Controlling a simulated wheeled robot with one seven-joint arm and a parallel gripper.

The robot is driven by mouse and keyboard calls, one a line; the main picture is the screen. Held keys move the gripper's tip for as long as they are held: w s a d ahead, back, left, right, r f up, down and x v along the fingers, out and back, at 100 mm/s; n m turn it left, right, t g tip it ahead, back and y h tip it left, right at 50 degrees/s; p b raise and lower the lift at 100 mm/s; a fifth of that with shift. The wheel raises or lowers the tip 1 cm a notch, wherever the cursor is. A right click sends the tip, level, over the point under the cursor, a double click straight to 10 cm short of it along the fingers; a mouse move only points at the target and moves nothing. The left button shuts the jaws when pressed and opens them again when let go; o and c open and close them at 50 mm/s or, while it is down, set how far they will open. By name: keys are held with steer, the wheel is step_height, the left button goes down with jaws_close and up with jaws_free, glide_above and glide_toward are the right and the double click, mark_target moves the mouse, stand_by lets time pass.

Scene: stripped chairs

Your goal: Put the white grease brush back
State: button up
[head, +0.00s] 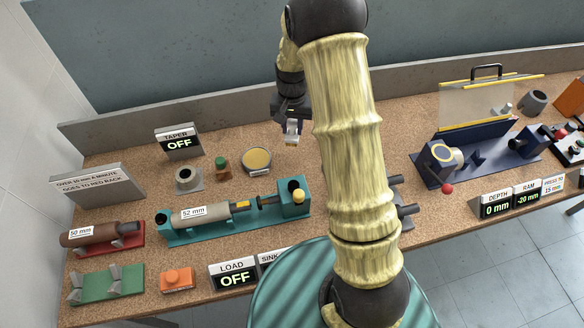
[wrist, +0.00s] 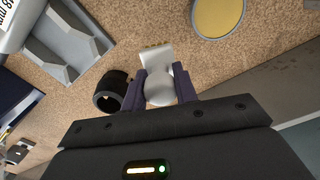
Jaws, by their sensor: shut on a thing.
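My gripper (head: 291,122) is shut on the white grease brush (head: 292,132) and holds it over the back of the bench, right of the yellow-topped tin (head: 256,157). In the wrist view the white brush (wrist: 158,88) sits between the dark fingers, its pale head with a yellowish tip pointing away from my gripper. The tin (wrist: 218,14) shows at the top. A short black ring or cup (wrist: 112,93) stands on the bench just left of the fingers, apart from the brush. My arm hides this ring in the head view.
A grey V-shaped block (wrist: 65,48) lies left in the wrist view. A teal fixture (head: 235,215) holds a labelled cylinder. A navy press with a clear guard (head: 478,105) stands at right. A grey back wall (head: 225,108) edges the bench.

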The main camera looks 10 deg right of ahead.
mark_target(292, 139)
steer(key=shift+r, duration=0.1)
steer(key=shift+w, duration=0.1)
steer(key=shift+f+p, duration=0.55)
steer(key=shift+f, duration=2.6)
steer(key=shift+f+p, duration=0.35)
steer(key=shift+f, duration=1.55)
steer(key=shift+f, duration=0.1)
steer(key=o, duration=0.9)
steer(key=shift+o, duration=0.2)
